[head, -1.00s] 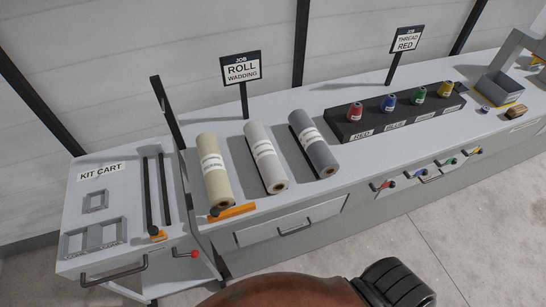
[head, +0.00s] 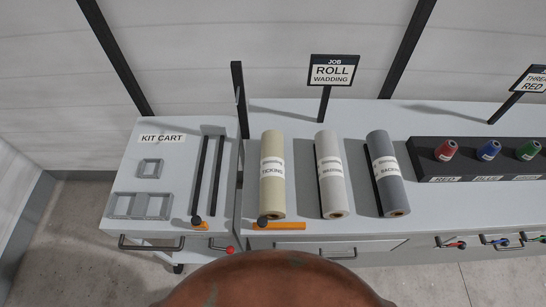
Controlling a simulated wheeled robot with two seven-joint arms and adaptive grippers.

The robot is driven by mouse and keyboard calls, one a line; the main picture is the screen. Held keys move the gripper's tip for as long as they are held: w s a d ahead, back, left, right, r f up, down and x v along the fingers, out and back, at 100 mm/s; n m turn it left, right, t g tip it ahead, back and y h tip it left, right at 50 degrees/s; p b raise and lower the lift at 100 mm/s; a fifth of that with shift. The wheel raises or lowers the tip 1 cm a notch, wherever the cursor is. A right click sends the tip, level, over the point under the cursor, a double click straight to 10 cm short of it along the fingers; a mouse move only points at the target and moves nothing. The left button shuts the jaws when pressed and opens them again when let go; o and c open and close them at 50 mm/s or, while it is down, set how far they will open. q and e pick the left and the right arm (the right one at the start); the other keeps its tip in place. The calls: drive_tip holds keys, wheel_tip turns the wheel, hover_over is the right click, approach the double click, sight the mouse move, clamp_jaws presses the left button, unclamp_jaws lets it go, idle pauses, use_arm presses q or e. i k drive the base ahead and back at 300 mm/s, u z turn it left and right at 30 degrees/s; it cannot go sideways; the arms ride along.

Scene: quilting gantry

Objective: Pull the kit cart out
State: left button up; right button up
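The kit cart (head: 123,185) stands at the left end of the long counter, with a narrow gap between them. Its pale top bears a KIT CART label, square grey frames (head: 140,206) and two dark upright-running rails (head: 207,175) with an orange piece at their near end. A dark bar handle (head: 151,242) is on its front face. A red knob (head: 230,250) sticks out at its front right corner. A caster shows under it. Neither of my grippers is in the head view.
The counter (head: 300,120) carries three rolls: ticking (head: 272,175), wadding (head: 331,175) and backing (head: 387,175). A dark rack (head: 430,160) with thread cones is at the right. A wall stands behind. Bare floor (head: 75,240) lies left of and before the cart.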

sight(172, 169)
drive_tip(key=u, duration=1.55)
drive_tip(key=k, duration=0.4)
drive_tip(key=z, duration=0.05)
